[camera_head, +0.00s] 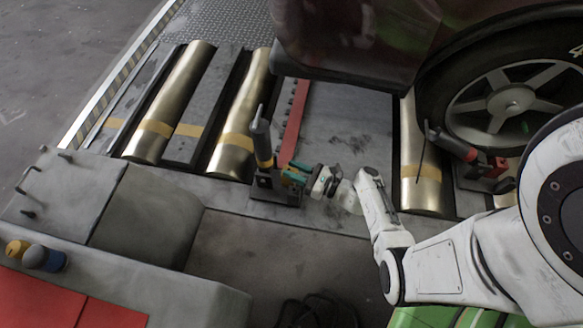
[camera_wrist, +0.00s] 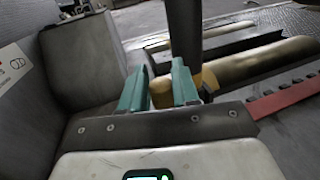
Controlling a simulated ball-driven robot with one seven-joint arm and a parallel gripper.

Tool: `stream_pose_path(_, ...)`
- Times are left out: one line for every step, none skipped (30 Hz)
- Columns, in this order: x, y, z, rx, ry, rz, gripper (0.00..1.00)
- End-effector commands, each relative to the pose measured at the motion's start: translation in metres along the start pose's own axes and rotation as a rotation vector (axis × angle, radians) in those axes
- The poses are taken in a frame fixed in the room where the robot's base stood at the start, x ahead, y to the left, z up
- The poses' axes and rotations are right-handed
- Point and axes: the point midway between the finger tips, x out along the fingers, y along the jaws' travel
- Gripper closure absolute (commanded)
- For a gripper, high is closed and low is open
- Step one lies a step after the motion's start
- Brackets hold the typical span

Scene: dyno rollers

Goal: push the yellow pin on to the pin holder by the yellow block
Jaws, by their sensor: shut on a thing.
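My gripper (camera_wrist: 160,72) has its two teal fingers around a short yellow pin (camera_wrist: 162,93) and is shut on it. In the head view my gripper (camera_head: 292,175) is at the right side of a dark upright holder with a grey handle (camera_head: 260,138). A yellow band or block (camera_head: 264,160) sits low on the upright. In the wrist view the dark post (camera_wrist: 185,32) rises just beyond the fingers, with a yellow block (camera_wrist: 206,79) at its foot. The dark base (camera_head: 272,190) is partly behind the fingers. I cannot tell whether the pin touches the holder.
Brass rollers (camera_head: 238,125) with yellow bands lie behind the holder. A red toothed strip (camera_head: 294,115) runs beside it. A car wheel (camera_head: 500,98) and a second holder with red parts (camera_head: 468,150) are at the right. A grey box (camera_head: 140,215) stands at the left.

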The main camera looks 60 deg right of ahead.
Motion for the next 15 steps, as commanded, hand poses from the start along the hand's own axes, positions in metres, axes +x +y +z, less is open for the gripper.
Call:
stream_pose_path(0.0, 0.0, -0.007, 0.0, 0.0, 0.0, 1.0)
stream_pose_path(0.0, 0.0, -0.009, 0.0, 0.0, 0.0, 1.0)
stream_pose_path(0.0, 0.0, -0.013, 0.001, 0.0, 0.0, 1.0)
stream_pose_path(0.0, 0.0, -0.015, 0.001, 0.0, -0.001, 1.0)
stream_pose_path(0.0, 0.0, -0.018, 0.001, 0.0, -0.001, 1.0)
stream_pose_path(0.001, 0.0, -0.022, 0.001, 0.0, -0.001, 1.0)
stream_pose_path(0.001, 0.0, -0.024, 0.001, -0.001, -0.001, 1.0)
stream_pose_path(0.001, 0.0, -0.027, 0.001, 0.0, -0.001, 1.0)
stream_pose_path(0.001, 0.0, -0.031, 0.001, -0.001, -0.001, 1.0)
stream_pose_path(0.001, 0.0, -0.033, 0.001, -0.001, -0.001, 1.0)
stream_pose_path(0.001, 0.0, -0.036, 0.001, -0.001, -0.001, 1.0)
stream_pose_path(0.001, 0.0, -0.04, 0.001, -0.001, -0.001, 1.0)
stream_pose_path(0.001, 0.0, -0.042, 0.001, -0.001, -0.001, 1.0)
stream_pose_path(0.001, 0.0, -0.045, 0.001, -0.001, -0.001, 1.0)
stream_pose_path(0.001, 0.0, -0.048, 0.001, -0.001, -0.001, 1.0)
